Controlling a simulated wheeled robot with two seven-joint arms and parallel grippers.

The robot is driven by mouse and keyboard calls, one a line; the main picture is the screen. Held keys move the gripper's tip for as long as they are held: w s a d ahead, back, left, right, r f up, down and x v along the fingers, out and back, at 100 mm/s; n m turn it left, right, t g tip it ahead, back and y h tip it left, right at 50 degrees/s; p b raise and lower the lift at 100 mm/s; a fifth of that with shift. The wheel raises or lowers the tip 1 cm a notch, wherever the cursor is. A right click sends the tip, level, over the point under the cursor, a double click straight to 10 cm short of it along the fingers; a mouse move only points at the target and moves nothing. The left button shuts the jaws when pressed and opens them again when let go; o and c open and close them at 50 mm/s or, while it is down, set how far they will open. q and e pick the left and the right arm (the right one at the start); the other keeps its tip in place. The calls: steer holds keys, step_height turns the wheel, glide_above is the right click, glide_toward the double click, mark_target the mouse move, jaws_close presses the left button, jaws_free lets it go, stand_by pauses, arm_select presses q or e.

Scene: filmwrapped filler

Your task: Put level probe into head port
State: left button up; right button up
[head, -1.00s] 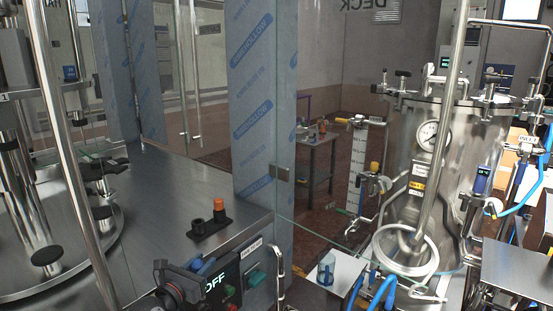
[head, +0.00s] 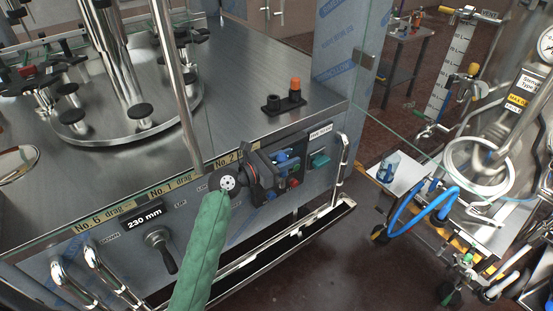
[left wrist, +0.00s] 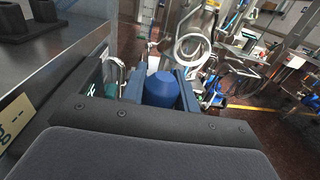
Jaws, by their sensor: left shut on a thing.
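My left gripper (head: 284,163) comes in on a green-sleeved arm and is in front of the machine's control panel. Its blue jaws are shut on a blue, round-ended piece (left wrist: 162,88), seen between them in the left wrist view. This looks like the top of the level probe; the rest of it is hidden. The steel vessel (head: 515,120) stands at the right and is partly cut off by the frame. Its head and port are outside the head view. My right gripper is not in view.
The steel machine deck (head: 240,105) with its panel edge lies close behind the left gripper. A glass pane and wrapped post (head: 345,55) stand between the deck and the vessel.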

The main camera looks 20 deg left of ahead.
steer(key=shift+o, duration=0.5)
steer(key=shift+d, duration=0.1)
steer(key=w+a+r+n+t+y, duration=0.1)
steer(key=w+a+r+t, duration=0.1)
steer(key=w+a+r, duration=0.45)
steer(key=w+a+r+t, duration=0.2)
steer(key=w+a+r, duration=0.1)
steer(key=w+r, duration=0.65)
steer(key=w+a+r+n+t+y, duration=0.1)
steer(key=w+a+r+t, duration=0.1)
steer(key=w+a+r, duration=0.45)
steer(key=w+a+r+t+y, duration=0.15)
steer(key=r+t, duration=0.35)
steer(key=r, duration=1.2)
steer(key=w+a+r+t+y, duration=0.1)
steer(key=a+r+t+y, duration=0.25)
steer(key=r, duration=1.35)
arm_select(q)
steer(key=d+r+m+g+h, duration=0.4)
steer(key=d+r+m+g, duration=0.1)
steer(key=d, duration=0.4)
step_height(320, 180, up, 2)
steer(key=shift+r+g, duration=0.2)
steer(key=shift+g, duration=0.5)
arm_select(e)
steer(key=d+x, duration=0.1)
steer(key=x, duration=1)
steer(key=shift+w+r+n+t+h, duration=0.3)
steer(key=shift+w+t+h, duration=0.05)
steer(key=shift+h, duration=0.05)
